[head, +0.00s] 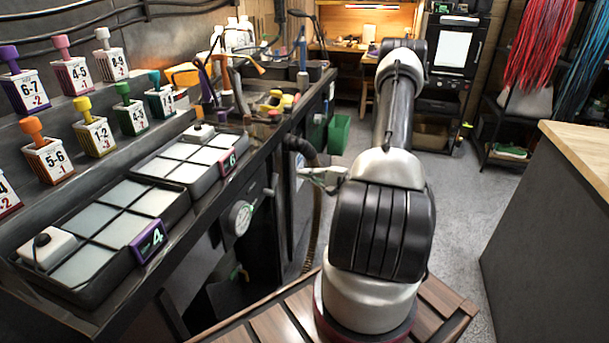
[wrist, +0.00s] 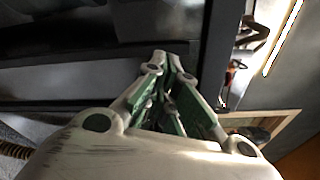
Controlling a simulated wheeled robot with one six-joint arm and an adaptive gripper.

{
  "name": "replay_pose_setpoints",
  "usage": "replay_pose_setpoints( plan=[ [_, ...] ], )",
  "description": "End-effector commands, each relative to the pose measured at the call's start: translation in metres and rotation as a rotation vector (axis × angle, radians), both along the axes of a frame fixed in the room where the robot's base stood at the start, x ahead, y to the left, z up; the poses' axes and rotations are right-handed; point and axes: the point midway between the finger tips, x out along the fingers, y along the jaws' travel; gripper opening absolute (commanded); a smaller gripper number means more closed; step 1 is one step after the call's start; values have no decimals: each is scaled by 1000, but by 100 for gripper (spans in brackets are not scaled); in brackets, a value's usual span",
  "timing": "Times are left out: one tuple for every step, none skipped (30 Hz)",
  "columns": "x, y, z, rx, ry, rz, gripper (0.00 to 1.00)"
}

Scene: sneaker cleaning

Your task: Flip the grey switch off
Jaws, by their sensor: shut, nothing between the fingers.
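My gripper (head: 303,172) is shut and empty, held out to the left beside the dark workbench front (head: 262,165). In the wrist view its fingertips (wrist: 173,58) meet in front of a dark panel. I cannot make out the grey switch for certain in either view. A small pale patch on the bench front lies close by the fingertips in the head view; I cannot tell what it is. Whether the fingers touch anything is unclear.
A round gauge (head: 240,217) sits on the bench front, left of my gripper. Trays numbered 4 (head: 150,240) and 6 (head: 229,162) lie on the bench top. A wooden-topped counter (head: 585,150) stands right; the floor between is clear.

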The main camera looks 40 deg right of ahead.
Motion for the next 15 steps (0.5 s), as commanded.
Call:
replay_pose_setpoints(
  plan=[
    [9, 7, -1, 0, 0, 4, 0],
    [15, 10, -1, 0, 0, 4, 0],
    [23, 15, -1, 1, 1, 5, 0],
    [28, 18, -2, 1, -1, 5, 0],
    [34, 22, -2, 1, -1, 5, 0],
    [42, 26, -2, 1, -1, 5, 0],
    [47, 29, -3, 0, -1, 5, 0],
    [53, 32, -3, 0, -1, 4, 0],
    [59, 36, -3, -1, 0, 5, 0],
    [64, 39, -4, -1, 0, 4, 0],
    [61, 41, -2, 1, 1, 1, 0],
    [55, 45, 1, 3, 2, -1, 0],
    [51, 47, 3, 2, 2, -1, 0],
    [48, 50, 4, 2, 1, 0, 0],
    [45, 53, 6, 3, 2, 0, 0]
  ],
)
